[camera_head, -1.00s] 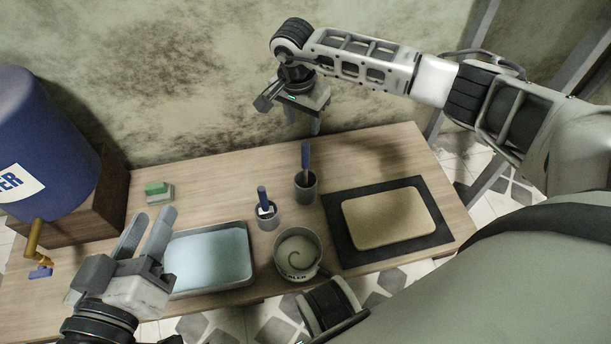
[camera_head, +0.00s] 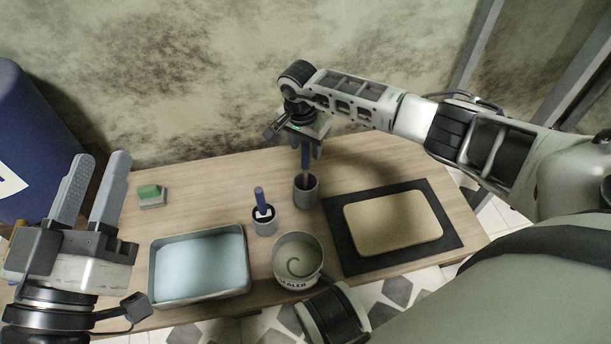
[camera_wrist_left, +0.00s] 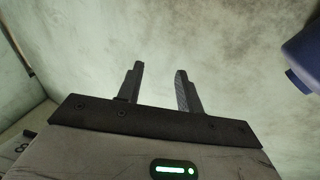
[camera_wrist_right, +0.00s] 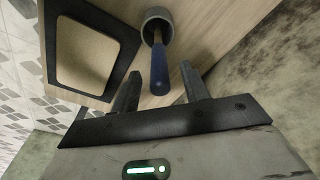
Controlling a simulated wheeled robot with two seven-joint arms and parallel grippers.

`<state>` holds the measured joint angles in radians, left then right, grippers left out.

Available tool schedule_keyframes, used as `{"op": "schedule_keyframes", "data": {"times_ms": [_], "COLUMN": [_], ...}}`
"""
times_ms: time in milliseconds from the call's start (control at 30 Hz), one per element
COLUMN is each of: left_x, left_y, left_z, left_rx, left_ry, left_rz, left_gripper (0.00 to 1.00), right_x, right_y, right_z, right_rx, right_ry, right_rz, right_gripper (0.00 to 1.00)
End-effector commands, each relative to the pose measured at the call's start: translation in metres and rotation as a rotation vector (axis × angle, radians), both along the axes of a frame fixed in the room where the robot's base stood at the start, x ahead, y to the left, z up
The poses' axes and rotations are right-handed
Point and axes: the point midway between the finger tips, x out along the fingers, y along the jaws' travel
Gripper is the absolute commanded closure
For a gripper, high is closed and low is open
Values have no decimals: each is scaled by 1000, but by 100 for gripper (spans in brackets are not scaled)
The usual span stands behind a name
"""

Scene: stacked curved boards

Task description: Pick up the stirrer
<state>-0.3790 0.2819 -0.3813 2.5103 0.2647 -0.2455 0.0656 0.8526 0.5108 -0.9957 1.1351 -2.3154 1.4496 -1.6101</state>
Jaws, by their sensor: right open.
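The stirrer, a stick with a blue handle (camera_head: 306,160), stands upright in a dark grey cup (camera_head: 306,195) on the table. Its lower part is hidden in the cup. My right gripper (camera_head: 306,146) is open, pointing down right at the top of the handle. In the right wrist view the blue handle (camera_wrist_right: 159,72) reaches up toward the gap between the fingers (camera_wrist_right: 161,88), which are not closed on it. My left gripper (camera_head: 94,185) is open and empty at the left; the left wrist view shows its spread fingers (camera_wrist_left: 158,85) against the wall.
A smaller cup (camera_head: 264,226) with another blue-handled tool stands left of the stirrer's cup. A sealer can (camera_head: 297,278), a tray of pale blue liquid (camera_head: 158,280), a dark mat with a tan board (camera_head: 440,244) and a green-topped block (camera_head: 150,195) are also on the wooden table.

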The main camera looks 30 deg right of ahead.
Motion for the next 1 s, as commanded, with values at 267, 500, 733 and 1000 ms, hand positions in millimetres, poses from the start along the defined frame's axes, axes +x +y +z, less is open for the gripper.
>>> {"op": "schedule_keyframes", "data": {"times_ms": [267, 500, 733, 1000], "left_x": [0, 0, -3, -22], "left_y": [0, 0, -1, -8], "left_z": [0, 0, -9, -43], "left_rx": [0, 0, -28, -92], "left_ry": [4, 5, 108, 415], "left_rz": [0, 0, -10, -50], "left_gripper": [64, 64, 64, 64], "right_x": [0, 0, 1, 1], "right_y": [0, 0, 0, -1], "right_z": [1, 1, 20, 76], "right_rx": [0, 1, 0, 0], "right_ry": [0, -1, -4, -4], "right_rz": [0, -1, -1, -1], "right_gripper": [94, 100, 100, 100]}}
